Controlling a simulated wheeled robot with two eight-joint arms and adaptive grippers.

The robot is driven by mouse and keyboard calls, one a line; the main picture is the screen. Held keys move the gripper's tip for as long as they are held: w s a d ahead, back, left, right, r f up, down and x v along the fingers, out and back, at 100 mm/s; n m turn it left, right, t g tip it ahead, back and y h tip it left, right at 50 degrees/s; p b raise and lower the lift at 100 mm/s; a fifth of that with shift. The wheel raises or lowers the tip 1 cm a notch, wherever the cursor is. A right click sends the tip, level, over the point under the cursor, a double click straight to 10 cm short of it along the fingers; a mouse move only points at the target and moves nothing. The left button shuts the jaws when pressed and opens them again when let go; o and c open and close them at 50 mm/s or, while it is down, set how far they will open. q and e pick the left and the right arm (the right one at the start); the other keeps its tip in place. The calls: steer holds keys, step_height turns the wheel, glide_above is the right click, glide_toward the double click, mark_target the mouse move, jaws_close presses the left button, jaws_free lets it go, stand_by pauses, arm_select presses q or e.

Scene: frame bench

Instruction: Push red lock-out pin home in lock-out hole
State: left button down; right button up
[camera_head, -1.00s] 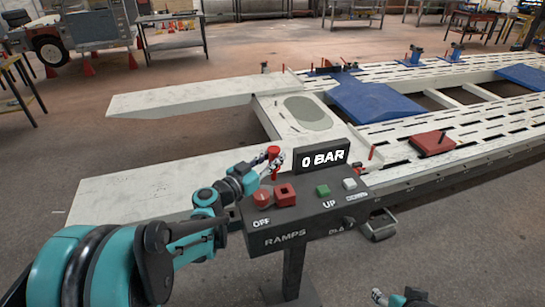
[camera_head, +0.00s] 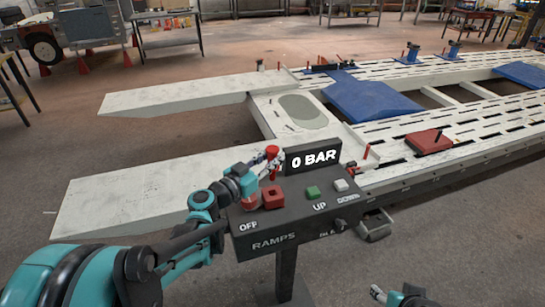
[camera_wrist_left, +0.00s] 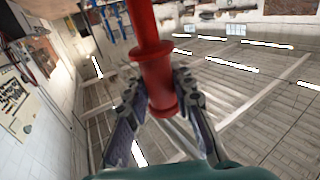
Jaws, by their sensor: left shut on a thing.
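The red lock-out pin (camera_head: 272,152) is held up above the back left of the dark control console (camera_head: 300,225). My left gripper (camera_head: 268,162) is shut on it. In the left wrist view the red pin (camera_wrist_left: 157,75) stands between the two fingers of my left gripper (camera_wrist_left: 160,100), with a collar part way along it. A red block with a dark square opening (camera_head: 272,196) sits on the console, below the pin in the picture and apart from it. I cannot tell if this opening is the lock-out hole. My right gripper (camera_head: 400,297) shows only partly at the bottom edge.
The console has a 0 BAR display (camera_head: 313,157), a green button (camera_head: 313,191) and a white button (camera_head: 341,185). A white ramp (camera_head: 140,190) lies to the left. The slotted platform behind carries a red block (camera_head: 429,141) and a blue wedge (camera_head: 370,105).

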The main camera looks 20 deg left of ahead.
arm_select(q)
steer(key=shift+f+b, duration=1.6)
steer(key=shift+f, duration=0.55)
steer(key=shift+f+b, duration=2.75)
steer(key=shift+f, duration=0.35)
steer(key=c, duration=1.2)
jaws_free()
steer(key=shift+r, duration=0.1)
steer(key=shift+s, duration=0.1)
steer(key=v, duration=1.1)
steer(key=shift+s+a, duration=0.2)
steer(key=shift+s, duration=0.15)
